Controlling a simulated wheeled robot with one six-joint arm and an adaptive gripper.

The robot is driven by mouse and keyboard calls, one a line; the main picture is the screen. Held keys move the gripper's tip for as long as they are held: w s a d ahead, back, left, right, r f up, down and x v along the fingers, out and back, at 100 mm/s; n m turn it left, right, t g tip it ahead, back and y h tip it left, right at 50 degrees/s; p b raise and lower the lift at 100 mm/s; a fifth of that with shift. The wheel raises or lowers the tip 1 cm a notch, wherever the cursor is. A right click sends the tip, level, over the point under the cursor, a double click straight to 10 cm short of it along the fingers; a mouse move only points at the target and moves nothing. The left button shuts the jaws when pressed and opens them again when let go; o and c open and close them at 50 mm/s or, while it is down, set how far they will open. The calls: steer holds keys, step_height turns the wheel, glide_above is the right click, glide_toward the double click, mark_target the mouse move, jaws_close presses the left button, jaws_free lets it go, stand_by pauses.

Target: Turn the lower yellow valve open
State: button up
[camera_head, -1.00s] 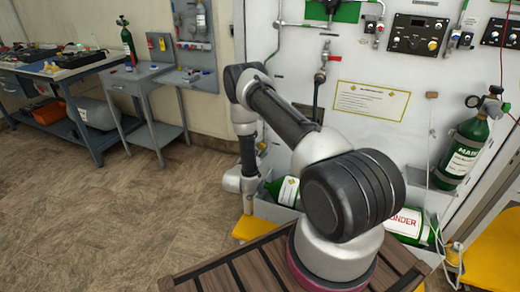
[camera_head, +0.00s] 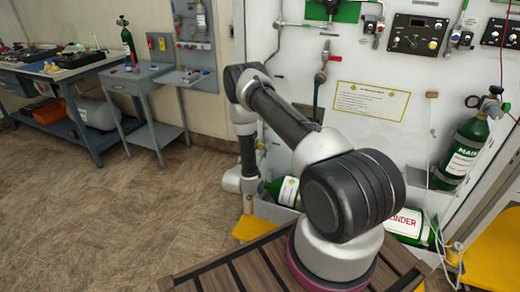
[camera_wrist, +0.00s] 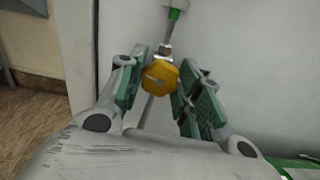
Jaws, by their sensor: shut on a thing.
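A yellow valve knob (camera_wrist: 160,77) with a faceted rim sits on a thin pipe in front of a pale panel, in the middle of the wrist view. My gripper (camera_wrist: 161,71) has its two green-padded fingers on either side of the knob, and it is shut on it. The knob's marked face is turned toward the wrist camera. In the head view, my arm hides most of the area around the gripper, and I cannot make out the fingers or the held knob there.
A white panel carries a yellow-edged notice (camera_head: 371,101) and a red-topped lever valve (camera_head: 322,75). A green cylinder (camera_head: 462,155) stands at the right. Another green cylinder (camera_head: 408,226) lies low behind my arm. The floor (camera_head: 120,215) at left is clear.

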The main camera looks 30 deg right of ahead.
steer(key=shift+n, duration=1.3)
steer(key=shift+f, duration=0.1)
steer(key=o, duration=1)
steer(key=shift+o, duration=0.2)
steer(key=v, duration=1.2)
steer(key=shift+s, duration=0.1)
